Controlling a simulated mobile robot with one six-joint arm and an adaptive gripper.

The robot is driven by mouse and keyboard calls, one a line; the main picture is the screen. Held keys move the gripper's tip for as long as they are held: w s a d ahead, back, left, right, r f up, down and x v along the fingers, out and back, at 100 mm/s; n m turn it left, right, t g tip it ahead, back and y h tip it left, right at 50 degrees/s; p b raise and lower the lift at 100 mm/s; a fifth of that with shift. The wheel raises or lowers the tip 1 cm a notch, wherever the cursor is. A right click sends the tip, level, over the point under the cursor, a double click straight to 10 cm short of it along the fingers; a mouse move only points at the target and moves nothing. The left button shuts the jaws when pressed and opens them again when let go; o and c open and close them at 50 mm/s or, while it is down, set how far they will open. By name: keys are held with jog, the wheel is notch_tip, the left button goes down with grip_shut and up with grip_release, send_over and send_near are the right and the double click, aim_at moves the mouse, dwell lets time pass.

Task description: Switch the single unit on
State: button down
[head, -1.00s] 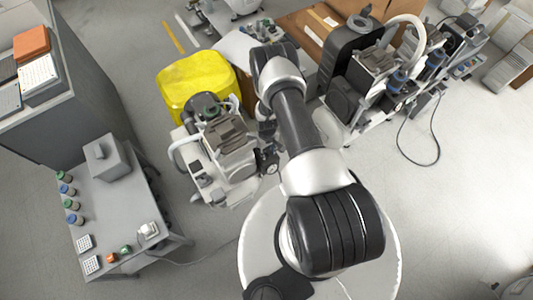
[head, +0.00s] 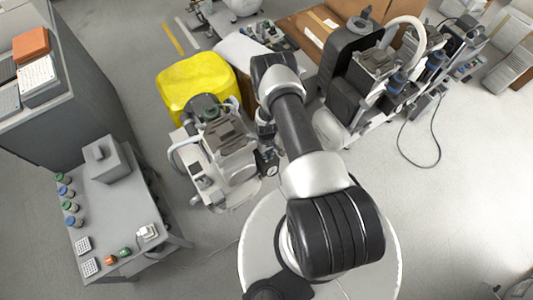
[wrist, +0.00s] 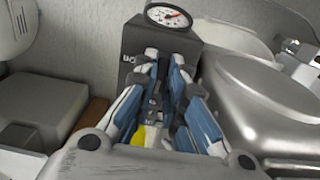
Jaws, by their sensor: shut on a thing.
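The single unit (head: 228,150) is a compressor with a pale frame and grey motor, standing on the floor left of my arm in the head view. Its black box (wrist: 133,42) carries a round white pressure gauge (wrist: 168,16) with a red mark, in the wrist view. My gripper (wrist: 164,68) has its blue-grey fingers close together at the front of this box. It is shut on a small part there, probably the switch knob, which the fingertips mostly hide. In the head view the gripper is largely hidden beside the unit.
A silver tank (wrist: 265,95) stands close to the right of my fingers in the wrist view. A yellow container (head: 195,82) is behind the unit. A larger compressor (head: 365,85) stands to the right, a grey table (head: 120,200) to the left.

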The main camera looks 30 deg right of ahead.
jog(key=shift+m, duration=0.3)
jog(key=m+b, duration=0.2)
jog(key=shift+f+m, duration=0.1)
jog(key=shift+m, duration=0.2)
jog(key=m+b, duration=0.2)
jog(key=m, duration=0.2)
jog(key=shift+m, duration=0.3)
jog(key=m+b, duration=0.1)
jog(key=m, duration=0.2)
jog(key=shift+m+b, duration=0.8)
jog(key=shift+m, duration=1.2)
jog(key=c, duration=1.7)
grip_release()
jog(key=shift+o, duration=0.2)
